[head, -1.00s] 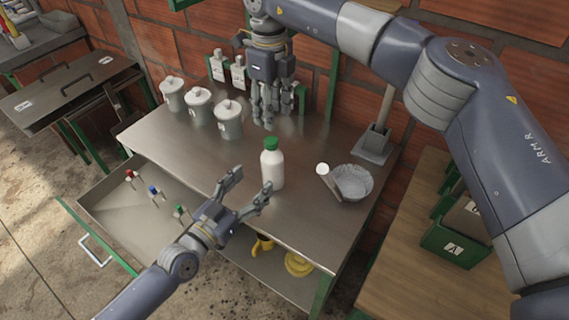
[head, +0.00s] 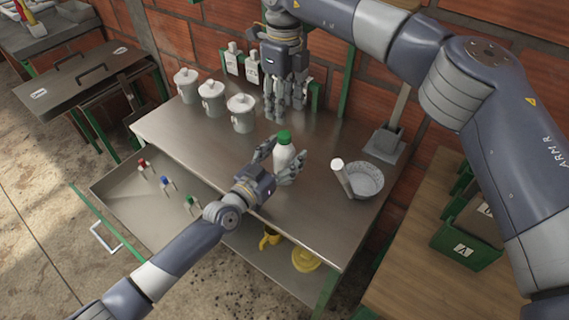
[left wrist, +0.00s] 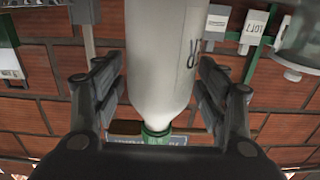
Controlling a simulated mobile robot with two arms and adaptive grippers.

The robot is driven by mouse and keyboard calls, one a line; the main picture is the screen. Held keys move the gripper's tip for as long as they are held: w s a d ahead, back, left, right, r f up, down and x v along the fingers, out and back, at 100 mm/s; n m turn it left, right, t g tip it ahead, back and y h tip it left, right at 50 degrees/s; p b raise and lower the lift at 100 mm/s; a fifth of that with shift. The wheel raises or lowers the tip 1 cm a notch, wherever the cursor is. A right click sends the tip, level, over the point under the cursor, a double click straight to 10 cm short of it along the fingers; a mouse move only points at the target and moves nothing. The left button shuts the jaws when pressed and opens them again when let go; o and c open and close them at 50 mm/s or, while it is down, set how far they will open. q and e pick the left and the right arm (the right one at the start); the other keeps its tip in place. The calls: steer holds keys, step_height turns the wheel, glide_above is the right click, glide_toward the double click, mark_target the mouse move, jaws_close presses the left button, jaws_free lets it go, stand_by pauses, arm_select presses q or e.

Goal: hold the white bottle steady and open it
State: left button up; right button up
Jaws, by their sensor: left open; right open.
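The white bottle (head: 285,156) stands upright on the metal table (head: 225,160), with its green cap (head: 284,137) on. In the left wrist view the bottle (left wrist: 160,60) appears upside down, cap (left wrist: 156,134) lowest. My left gripper (head: 277,164) is open, with one finger on each side of the bottle; in the wrist view gaps show between the fingers and the bottle. My right gripper (head: 286,108) is open and empty, pointing down behind the bottle and apart from it, near the back of the table.
Several lidded grey pots (head: 212,98) stand along the table's left back side. A mortar bowl (head: 362,180) with a pestle is to the right. An open drawer (head: 120,202) holds small coloured-top vials. A green crate (head: 470,235) stands on the wooden table at right.

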mark_target(284, 135)
arm_select(q)
jaws_close()
arm_select(e)
steer(key=m, duration=0.3)
steer(key=s+a+f+m, duration=0.1)
steer(key=m, duration=1.8)
steer(key=shift+w+d+r, duration=0.35)
steer(key=shift+w+d, duration=0.05)
steer(key=shift+d+f+m, duration=0.1)
steer(key=shift+f+m, duration=0.2)
steer(key=shift+f, duration=3.55)
